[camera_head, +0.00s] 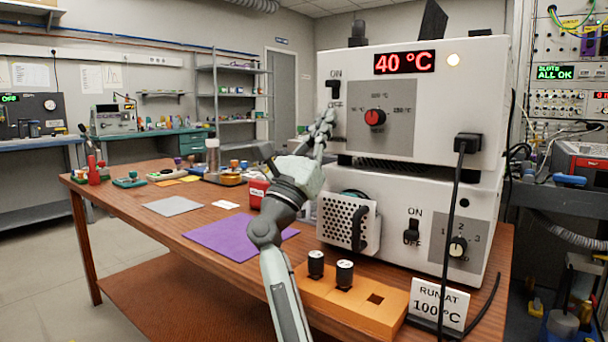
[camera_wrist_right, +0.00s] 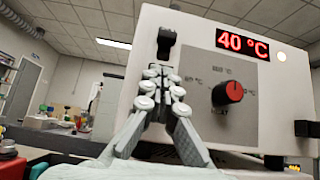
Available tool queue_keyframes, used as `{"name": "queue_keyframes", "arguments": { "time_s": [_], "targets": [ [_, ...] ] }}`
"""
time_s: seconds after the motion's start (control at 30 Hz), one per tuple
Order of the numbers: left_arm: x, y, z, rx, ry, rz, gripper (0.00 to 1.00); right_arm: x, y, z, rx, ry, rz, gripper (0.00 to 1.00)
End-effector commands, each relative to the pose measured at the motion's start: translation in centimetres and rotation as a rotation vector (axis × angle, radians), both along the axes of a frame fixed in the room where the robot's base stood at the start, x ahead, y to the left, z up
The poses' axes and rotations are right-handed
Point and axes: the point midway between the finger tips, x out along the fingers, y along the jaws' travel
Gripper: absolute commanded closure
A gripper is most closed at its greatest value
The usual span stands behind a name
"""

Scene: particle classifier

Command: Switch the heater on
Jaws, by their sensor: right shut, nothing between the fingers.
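The heater is the white upper unit (camera_head: 470,110) with a red 40 °C display (camera_head: 404,62) and a red-capped dial (camera_head: 375,117). Its black toggle switch (camera_head: 333,88) sits at the upper left of the front, under the word ON. I cannot tell for sure which way its lever sits. In the wrist view the switch (camera_wrist_right: 165,42) is just above my fingertips. My right gripper (camera_head: 327,122) is shut and empty, pointing up just below the switch. A small gap seems to remain between them. My left gripper is not in view.
A lower white unit (camera_head: 475,200) has a perforated door (camera_head: 345,220), its own switch (camera_head: 411,232) and a selector knob (camera_head: 457,246). An orange block (camera_head: 350,303) with black-capped vials and a "RUN AT 100 °C" sign (camera_head: 438,303) stand in front. A black cable (camera_head: 455,220) hangs down the front.

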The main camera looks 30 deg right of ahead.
Motion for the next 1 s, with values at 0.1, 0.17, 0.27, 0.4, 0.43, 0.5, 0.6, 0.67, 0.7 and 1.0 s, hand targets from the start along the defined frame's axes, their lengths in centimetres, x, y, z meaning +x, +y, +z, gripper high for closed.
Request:
{"name": "queue_keyframes", "arguments": {
  "time_s": [0.1,0.17,0.27,0.4,0.43,0.5,0.6,0.67,0.7,1.0],
  "targets": [
    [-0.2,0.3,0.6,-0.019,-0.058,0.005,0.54,-0.7,2.0,-2.5,0.001,0.004,0.004,1.0],
    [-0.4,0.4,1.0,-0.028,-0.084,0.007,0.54,-1.1,3.0,-3.4,0.0,0.004,0.002,1.0],
    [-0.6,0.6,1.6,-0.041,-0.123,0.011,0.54,-1.7,4.3,-4.9,0.0,0.003,0.001,1.0],
    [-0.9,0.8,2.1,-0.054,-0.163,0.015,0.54,-2.3,5.7,-6.3,0.0,0.002,0.001,1.0],
    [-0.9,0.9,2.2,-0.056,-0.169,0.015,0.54,-2.4,5.9,-6.4,-0.001,0.001,0.001,1.0],
    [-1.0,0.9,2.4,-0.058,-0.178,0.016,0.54,-2.5,6.3,-6.8,0.0,0.001,0.001,1.0],
    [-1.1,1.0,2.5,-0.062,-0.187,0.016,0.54,-2.7,6.5,-7.1,0.0,0.0,0.0,1.0],
    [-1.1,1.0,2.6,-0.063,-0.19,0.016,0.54,-2.7,6.6,-7.1,0.0,0.0,0.0,1.0],
    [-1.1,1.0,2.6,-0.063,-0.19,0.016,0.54,-2.7,6.6,-7.1,0.0,0.0,0.0,1.0],
    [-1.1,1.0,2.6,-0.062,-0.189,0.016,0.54,-2.7,6.6,-7.1,0.0,0.0,0.0,1.0]
  ]
}}
